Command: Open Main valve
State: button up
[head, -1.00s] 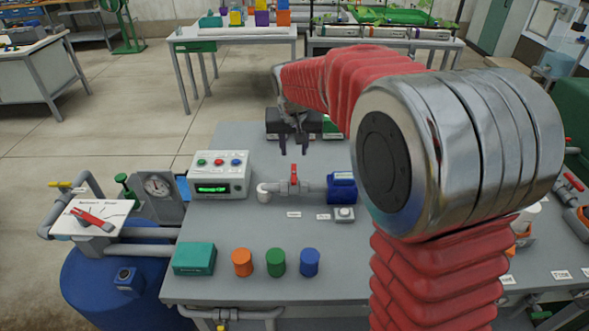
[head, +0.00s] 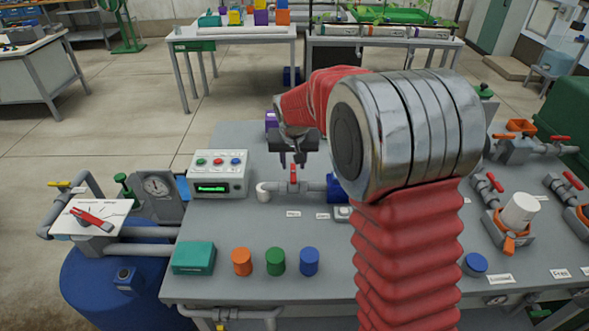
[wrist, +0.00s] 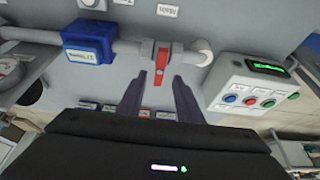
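The valve in front of my gripper has a red handle (head: 293,175) on a light grey pipe (head: 275,187) on the bench. In the wrist view the handle (wrist: 162,64) lies crosswise to the pipe, pointing toward my gripper. A small label (wrist: 167,11) is near it, too small to read surely. My gripper (head: 292,160) is open and empty, just behind and above the handle in the head view. In the wrist view its two fingertips (wrist: 159,76) appear on either side of the handle; I cannot tell whether they touch it.
A control box (head: 219,174) with coloured buttons and a green display stands left of the valve. A blue device (head: 337,188) sits on the pipe to its right, partly behind my arm. More red-handled valves (head: 573,181) are at the right. Coloured cylinders (head: 276,261) stand in front.

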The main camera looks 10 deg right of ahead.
aim_at(293, 172)
jog(key=shift+x, duration=2.45)
jog(key=shift+c, duration=0.2)
